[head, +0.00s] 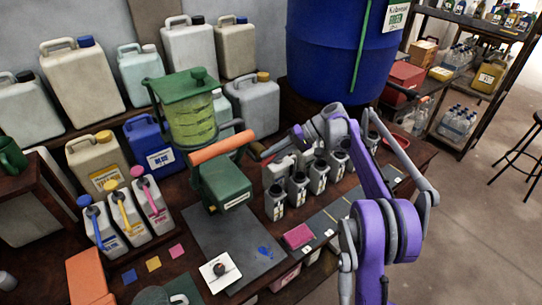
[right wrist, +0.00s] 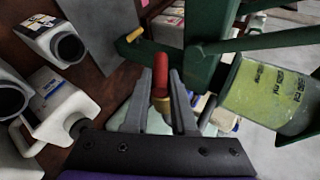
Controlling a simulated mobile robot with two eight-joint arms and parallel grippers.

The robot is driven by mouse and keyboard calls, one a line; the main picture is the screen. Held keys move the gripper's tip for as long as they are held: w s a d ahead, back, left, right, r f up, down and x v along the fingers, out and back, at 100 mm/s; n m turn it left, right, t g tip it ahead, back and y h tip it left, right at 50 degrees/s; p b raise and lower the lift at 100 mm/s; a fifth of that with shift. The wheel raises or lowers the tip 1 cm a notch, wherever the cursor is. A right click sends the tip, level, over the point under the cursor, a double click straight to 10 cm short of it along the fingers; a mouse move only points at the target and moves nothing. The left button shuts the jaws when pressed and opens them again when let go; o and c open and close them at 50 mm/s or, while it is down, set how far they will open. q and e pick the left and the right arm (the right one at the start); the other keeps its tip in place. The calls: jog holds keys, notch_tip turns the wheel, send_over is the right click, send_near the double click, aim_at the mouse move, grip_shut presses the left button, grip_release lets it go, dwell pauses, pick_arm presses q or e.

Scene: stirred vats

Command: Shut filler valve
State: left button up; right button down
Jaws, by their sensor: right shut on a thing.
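The green filler (head: 222,180) stands on the dark bench, with a clear cylinder (head: 193,122) of yellow-green liquid and an orange lever (head: 222,146). Its cylinder (right wrist: 268,93) also shows at the right of the right wrist view. The red valve handle (right wrist: 160,66), with a yellow part below it, lies between the fingers of my right gripper (right wrist: 160,92). That gripper is shut on the handle. In the head view my right gripper (head: 259,152) is at the filler's right side, and the handle is hidden there. My left gripper is not in view.
Several small white bottles (head: 297,188) with dark mouths stand close to the right of the filler. A big blue drum (head: 335,50) is behind them. A dark mat (head: 222,245) lies in front, bearing a white card. Jerrycans (head: 156,143) stand at the left.

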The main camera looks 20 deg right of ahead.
jog(key=shift+d+f+m+y+b, duration=0.1)
jog(key=shift+f+m+y+b, duration=0.15)
jog(key=shift+y, duration=0.35)
jog(key=shift+d+f+m+y+b, duration=0.15)
jog(key=shift+y+b, duration=0.1)
jog(key=shift+y, duration=0.35)
jog(key=shift+a+f+m+g+y+b, duration=0.15)
jog(key=shift+m+g+y+b, duration=0.2)
jog(key=shift+y+b, duration=0.75)
jog(key=shift+y, duration=0.4)
jog(key=c, duration=0.7)
grip_release()
jog(key=shift+c, duration=0.2)
